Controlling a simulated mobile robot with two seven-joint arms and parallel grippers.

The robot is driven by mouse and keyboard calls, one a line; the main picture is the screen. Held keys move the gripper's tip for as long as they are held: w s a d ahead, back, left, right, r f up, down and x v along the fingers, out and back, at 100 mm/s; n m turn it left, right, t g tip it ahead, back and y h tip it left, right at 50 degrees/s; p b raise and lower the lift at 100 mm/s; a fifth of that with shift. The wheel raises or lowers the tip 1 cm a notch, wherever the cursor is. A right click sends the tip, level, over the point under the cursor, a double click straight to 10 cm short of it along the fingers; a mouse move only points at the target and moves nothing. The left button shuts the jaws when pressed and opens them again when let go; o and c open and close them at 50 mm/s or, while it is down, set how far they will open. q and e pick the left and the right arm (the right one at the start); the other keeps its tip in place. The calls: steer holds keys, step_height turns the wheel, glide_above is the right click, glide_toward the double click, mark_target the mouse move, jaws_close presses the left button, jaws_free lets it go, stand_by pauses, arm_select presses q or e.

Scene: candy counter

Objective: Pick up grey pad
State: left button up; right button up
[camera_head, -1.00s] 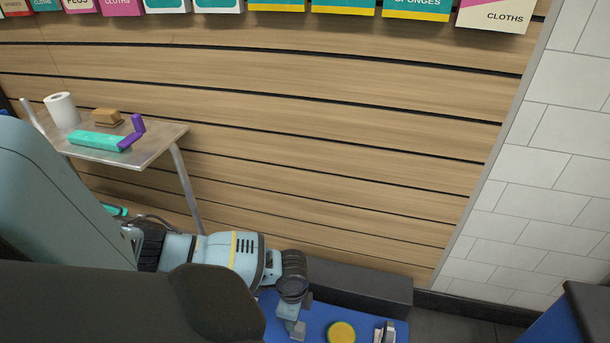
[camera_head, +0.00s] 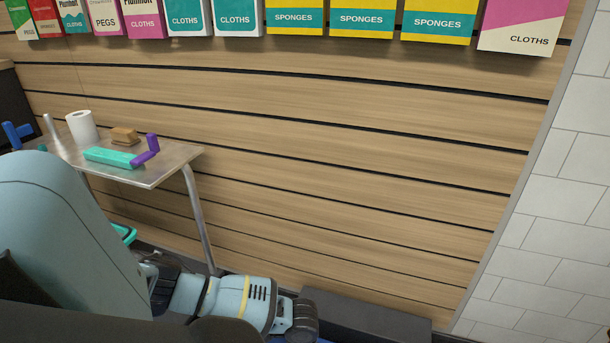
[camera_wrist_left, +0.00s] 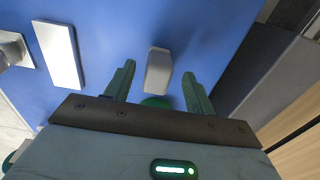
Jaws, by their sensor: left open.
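In the left wrist view, a light grey block with rounded edges (camera_wrist_left: 158,72), which looks like the grey pad, lies on a blue surface (camera_wrist_left: 190,25). My left gripper (camera_wrist_left: 159,69) is open, with its two green fingers on either side of the pad in the picture and gaps at both sides. I cannot tell how far above the surface the fingertips are. In the head view, my left arm reaches down to the bottom edge and its gripper is out of frame. My right gripper is in neither view.
A white rectangular block (camera_wrist_left: 58,54) and a metal object (camera_wrist_left: 12,50) are beside the pad. A green rounded thing (camera_wrist_left: 155,101) shows partly between the fingers. A dark block (camera_head: 365,317) stands along the slatted wall. A metal side table (camera_head: 178,160) holds several items.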

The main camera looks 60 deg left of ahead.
arm_select(q)
steer(key=f, duration=0.1)
steer(key=f+b, duration=0.2)
steer(key=f, duration=0.1)
steer(key=shift+w+d, duration=0.1)
steer(key=shift+d, duration=0.2)
steer(key=c, duration=1.1)
steer(key=shift+o, duration=0.2)
steer(key=shift+r, duration=0.1)
